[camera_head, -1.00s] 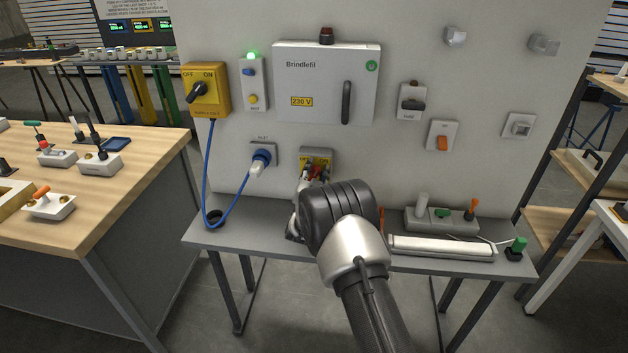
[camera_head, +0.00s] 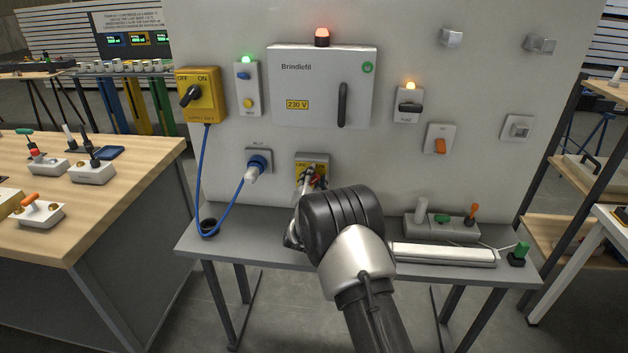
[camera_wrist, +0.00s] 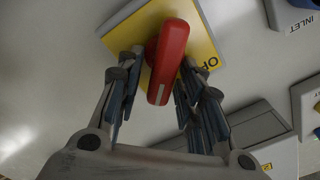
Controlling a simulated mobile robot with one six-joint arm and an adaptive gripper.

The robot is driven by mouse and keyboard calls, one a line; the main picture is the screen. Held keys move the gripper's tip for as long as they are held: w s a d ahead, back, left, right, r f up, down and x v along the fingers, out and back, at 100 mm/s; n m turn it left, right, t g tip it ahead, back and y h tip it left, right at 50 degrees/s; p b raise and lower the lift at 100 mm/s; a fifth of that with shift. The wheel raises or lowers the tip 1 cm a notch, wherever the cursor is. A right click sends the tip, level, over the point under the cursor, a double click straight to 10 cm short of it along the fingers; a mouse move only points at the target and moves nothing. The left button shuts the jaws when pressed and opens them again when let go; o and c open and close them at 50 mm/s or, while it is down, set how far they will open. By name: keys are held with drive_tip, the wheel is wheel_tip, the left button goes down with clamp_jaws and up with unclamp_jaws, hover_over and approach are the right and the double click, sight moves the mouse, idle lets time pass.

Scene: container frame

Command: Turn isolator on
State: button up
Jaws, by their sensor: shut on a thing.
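The isolator is a yellow plate (camera_head: 312,158) with a red handle, low on the grey panel. In the wrist view its red handle (camera_wrist: 170,58) stands between my fingers, slightly tilted, over the yellow plate (camera_wrist: 203,44). Part of a label starting "OF" shows beside it. My gripper (camera_wrist: 160,72) is shut on the red handle. In the head view my wrist covers most of the gripper and part of the isolator, so the handle's exact position against the labels is unclear.
The red lamp (camera_head: 322,37) above the Brindlefil box (camera_head: 318,85) is lit. An amber lamp (camera_head: 410,86) above the fuse unit and a green lamp (camera_head: 246,60) are lit. A grey shelf (camera_head: 300,254) lies below.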

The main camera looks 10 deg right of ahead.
drive_tip(key=o, duration=0.7)
drive_tip(key=v, duration=1.2)
drive_tip(key=shift+r, duration=0.1)
